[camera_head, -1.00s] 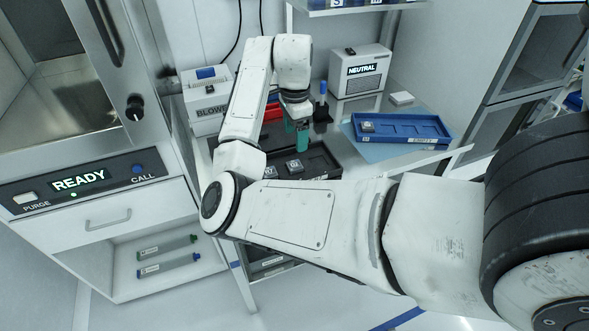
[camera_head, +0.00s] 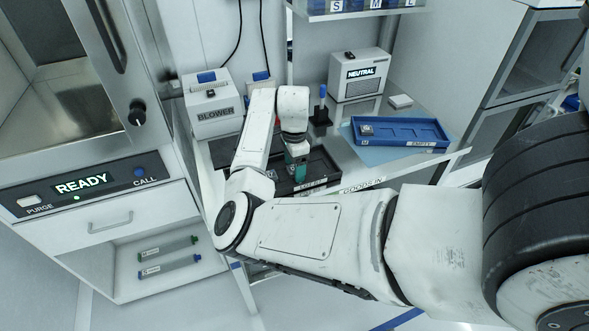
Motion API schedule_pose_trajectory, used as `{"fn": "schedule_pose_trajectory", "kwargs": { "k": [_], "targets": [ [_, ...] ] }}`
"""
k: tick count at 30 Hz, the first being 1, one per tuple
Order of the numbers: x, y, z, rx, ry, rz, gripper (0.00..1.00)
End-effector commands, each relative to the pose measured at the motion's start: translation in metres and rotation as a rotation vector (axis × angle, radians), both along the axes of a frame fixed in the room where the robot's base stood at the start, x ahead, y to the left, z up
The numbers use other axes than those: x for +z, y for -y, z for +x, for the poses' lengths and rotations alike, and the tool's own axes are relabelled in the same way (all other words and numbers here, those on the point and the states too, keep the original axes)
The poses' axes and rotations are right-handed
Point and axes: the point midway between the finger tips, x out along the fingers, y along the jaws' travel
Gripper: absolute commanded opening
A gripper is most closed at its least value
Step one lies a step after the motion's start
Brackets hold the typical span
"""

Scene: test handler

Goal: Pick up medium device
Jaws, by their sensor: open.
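My gripper (camera_head: 299,172), with teal fingers, is down over the black tray (camera_head: 326,170) on the bench. Its jaws are open, but the fingertips are small and partly hidden. The devices in the black tray are hidden behind my gripper and arm, so I cannot tell whether the fingers are around one. Another small grey device (camera_head: 367,129) sits at the left end of the blue tray (camera_head: 415,145), which is labelled EMPTY. I cannot tell which device is the medium one.
The blower box (camera_head: 212,112) stands left of the black tray. The box reading NEUTRAL (camera_head: 360,77) and a dark stand with a blue-topped tool (camera_head: 321,110) are behind it. A shelf (camera_head: 365,10) overhangs the back. A cabinet reading READY (camera_head: 85,185) is at left.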

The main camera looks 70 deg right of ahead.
Motion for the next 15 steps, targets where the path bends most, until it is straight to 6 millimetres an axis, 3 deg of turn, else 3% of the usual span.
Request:
{"fn": "schedule_pose_trajectory", "kwargs": {
  "k": [8, 15],
  "targets": [
    [-0.0029, -0.0002, 0.0001, 0.0, 0.001, 0.001, 0.73],
    [-0.0034, -0.0002, -0.0001, 0.0, 0.001, 0.001, 0.5]
  ]
}}
